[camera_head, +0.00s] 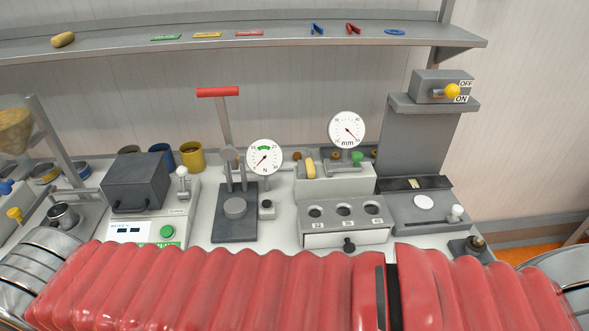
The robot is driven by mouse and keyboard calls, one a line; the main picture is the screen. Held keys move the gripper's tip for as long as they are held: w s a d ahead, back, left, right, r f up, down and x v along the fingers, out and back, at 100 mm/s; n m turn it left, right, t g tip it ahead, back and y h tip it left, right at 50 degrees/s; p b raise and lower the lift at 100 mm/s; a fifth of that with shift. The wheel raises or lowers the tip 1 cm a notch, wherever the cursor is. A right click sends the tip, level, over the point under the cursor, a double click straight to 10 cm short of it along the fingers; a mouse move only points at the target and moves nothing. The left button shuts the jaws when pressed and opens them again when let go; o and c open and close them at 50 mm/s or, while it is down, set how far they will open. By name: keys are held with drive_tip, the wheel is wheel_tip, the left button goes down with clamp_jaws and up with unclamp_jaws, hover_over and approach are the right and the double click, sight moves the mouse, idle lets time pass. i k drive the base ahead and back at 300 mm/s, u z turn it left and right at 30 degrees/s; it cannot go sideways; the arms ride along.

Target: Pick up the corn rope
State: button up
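No thing in view is clearly marked as the corn rope. A short, rounded, tan-yellow piece (63,39) lies at the left end of the wall shelf. A small, upright yellow-orange piece (310,168) is at the grey stand beside the mm dial; its exact seating is too small to tell. I cannot tell which of these, if either, is the corn rope. My gripper is not in view.
The wall shelf (270,45) also bears coloured labels and small clips. The bench holds a dark box (135,182), a red-handled lever press (218,92), dials and a three-hole block (345,222). A yellow-knobbed switch (453,90) stands right. A red ribbed cover (200,285) fills the foreground.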

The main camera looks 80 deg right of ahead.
sight(309, 163)
drive_tip(key=u, duration=0.15)
drive_tip(key=k, duration=0.9)
drive_tip(key=z, duration=0.1)
